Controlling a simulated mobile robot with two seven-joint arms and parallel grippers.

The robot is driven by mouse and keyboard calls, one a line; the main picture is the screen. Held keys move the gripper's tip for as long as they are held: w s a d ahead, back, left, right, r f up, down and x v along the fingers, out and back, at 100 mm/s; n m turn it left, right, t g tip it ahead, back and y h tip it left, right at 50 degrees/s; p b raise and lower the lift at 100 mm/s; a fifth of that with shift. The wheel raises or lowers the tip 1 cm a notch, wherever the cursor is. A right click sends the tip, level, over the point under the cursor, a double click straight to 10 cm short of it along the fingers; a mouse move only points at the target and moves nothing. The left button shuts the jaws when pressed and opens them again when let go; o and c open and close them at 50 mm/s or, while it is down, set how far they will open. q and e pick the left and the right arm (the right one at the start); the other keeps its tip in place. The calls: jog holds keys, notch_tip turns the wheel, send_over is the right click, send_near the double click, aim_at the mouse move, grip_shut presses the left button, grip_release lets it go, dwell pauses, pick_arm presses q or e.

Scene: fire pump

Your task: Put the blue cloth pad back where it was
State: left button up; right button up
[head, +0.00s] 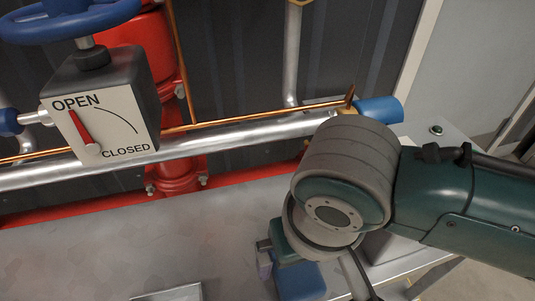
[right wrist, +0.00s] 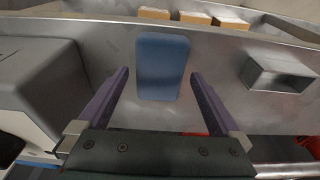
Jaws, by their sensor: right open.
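The blue cloth pad (right wrist: 162,66) lies on a grey metal surface in the right wrist view, framed between the two purple fingers of my right gripper (right wrist: 159,75). The fingers are spread wide, with space on both sides of the pad, and are not closed on it. In the head view the pad (head: 300,282) shows partly, below my right wrist, which hides the rest of it and most of the gripper. Whether the fingertips touch the surface cannot be told. My left gripper is not in view.
A valve box (head: 103,105) marked OPEN and CLOSED stands at the left under a blue handwheel (head: 70,18). A silver pipe (head: 230,140) runs behind the grey bench (head: 90,245). The right wrist view shows a grey housing (right wrist: 35,85) at left and an open metal box (right wrist: 280,72) at right.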

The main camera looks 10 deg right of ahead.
aim_at(300, 279)
jog(key=s+r+n+y+p, duration=0.15)
jog(key=s+r+p, duration=0.4)
jog(key=r, duration=0.65)
jog(key=s+d+r+t+h+b, duration=0.1)
jog(key=s+d+r, duration=0.1)
jog(key=s+d, duration=0.4)
jog(key=d, duration=0.3)
jog(key=shift+d+t, duration=0.2)
jog(key=shift+t, duration=0.1)
jog(key=shift+h, duration=0.25)
